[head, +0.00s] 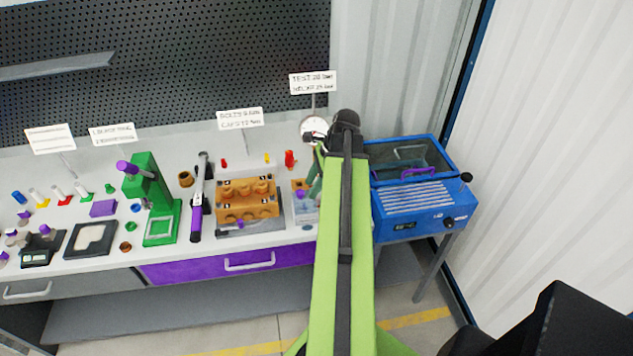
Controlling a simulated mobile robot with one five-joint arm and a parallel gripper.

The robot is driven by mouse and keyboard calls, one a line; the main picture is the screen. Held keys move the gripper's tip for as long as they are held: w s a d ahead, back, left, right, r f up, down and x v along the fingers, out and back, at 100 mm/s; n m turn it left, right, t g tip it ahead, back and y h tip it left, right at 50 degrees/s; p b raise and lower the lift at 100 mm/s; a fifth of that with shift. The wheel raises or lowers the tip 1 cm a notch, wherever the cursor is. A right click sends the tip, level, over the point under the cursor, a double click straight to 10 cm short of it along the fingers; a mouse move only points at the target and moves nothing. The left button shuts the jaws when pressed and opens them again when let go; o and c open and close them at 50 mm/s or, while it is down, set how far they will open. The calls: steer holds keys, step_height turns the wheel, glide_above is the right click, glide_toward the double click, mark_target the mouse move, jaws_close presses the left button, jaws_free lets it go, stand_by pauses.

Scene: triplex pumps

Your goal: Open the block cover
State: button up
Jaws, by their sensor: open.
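An orange block (249,211) with round orange fittings along its top and round openings in its front sits on a grey plate on the bench. A purple piece (240,224) shows at its front edge. I cannot tell which of these carries the block cover. My lime arm reaches up between them, and its black end with my gripper (345,121) is beyond the block, near the gauge. The gripper is open and apart from both; its fingers are hard to make out.
A green press (152,201), a purple-handled tool (197,202) and several small parts stand left of the block. A round gauge (313,128) stands behind my arm. A purple drawer (225,262) is under the bench. A corrugated wall closes the right side.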

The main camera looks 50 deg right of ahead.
steer(key=shift+r, duration=0.1)
steer(key=shift+d+r+p, duration=0.15)
steer(key=shift+r+p, duration=0.2)
steer(key=shift+p, duration=0.15)
steer(key=p+v, duration=1.5)
steer(key=v, duration=0.1)
steer(key=shift+s+r, duration=0.15)
steer(key=shift+r, duration=0.05)
steer(key=shift+d, duration=0.1)
